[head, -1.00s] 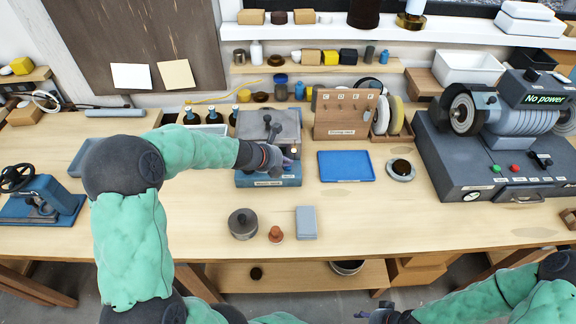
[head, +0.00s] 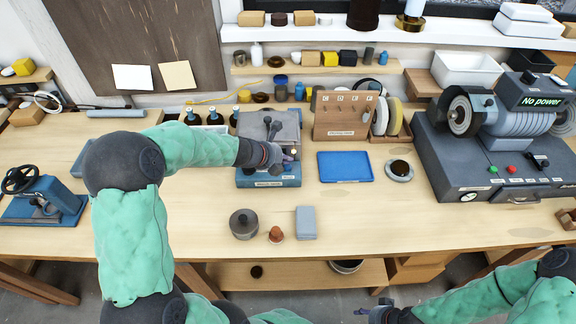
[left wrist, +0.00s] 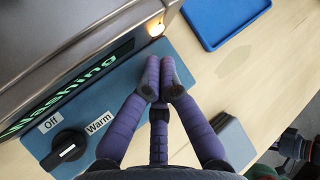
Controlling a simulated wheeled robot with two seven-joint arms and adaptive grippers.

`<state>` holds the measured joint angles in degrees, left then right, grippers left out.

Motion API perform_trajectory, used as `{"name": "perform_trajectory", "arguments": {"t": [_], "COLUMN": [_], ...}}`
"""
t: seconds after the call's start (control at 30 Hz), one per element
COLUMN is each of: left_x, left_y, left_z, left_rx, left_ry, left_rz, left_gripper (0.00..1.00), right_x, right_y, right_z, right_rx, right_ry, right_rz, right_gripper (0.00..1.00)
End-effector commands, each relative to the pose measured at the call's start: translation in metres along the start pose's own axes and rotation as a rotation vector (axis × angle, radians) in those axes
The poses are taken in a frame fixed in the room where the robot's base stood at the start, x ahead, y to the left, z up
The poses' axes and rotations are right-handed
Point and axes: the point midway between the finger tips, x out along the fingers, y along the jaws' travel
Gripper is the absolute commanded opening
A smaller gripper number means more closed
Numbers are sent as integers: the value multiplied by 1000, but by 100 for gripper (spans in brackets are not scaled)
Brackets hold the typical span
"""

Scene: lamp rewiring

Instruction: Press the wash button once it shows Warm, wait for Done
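The washer (head: 257,179) is a grey-topped box with a blue base at the back middle of the bench. In the left wrist view its green display (left wrist: 68,88) reads "Washing". A black knob (left wrist: 65,150) beside the labels Off (left wrist: 50,122) and Warm (left wrist: 98,122) has its white mark toward Warm. The round wash button (left wrist: 155,28) glows warm white. My left gripper (left wrist: 160,75) has its purple fingers together, empty, just in front of the button and apart from it; it also shows in the head view (head: 285,159). My right gripper (head: 366,312) is low, below the bench front; its fingers are unclear.
A blue tray (head: 345,167) lies right of the washer. A wooden rack (head: 344,115) stands behind it. A large grinder (head: 490,140) with a "No power" display is at the right. A round pot (head: 243,224), an orange-brown piece (head: 276,235) and a grey block (head: 306,223) are in front.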

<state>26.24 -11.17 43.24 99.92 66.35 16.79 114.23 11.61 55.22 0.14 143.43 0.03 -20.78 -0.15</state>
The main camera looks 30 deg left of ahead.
Motion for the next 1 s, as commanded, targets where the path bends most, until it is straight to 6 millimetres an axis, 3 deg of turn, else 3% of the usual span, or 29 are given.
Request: {"name": "perform_trajectory", "arguments": {"t": [0.63, 1.0], "left_x": [-34, -35], "left_y": [-24, -25], "left_z": [25, 26], "left_rx": [0, 0], "left_ry": [-1, 0], "left_rz": [0, 0], "left_gripper": [0, 0], "right_x": [-47, -48], "right_y": [-17, -17], "right_z": [2, 2], "right_rx": [0, 0], "right_ry": [0, 0], "right_rz": [0, 0], "right_gripper": [50, 50]}}
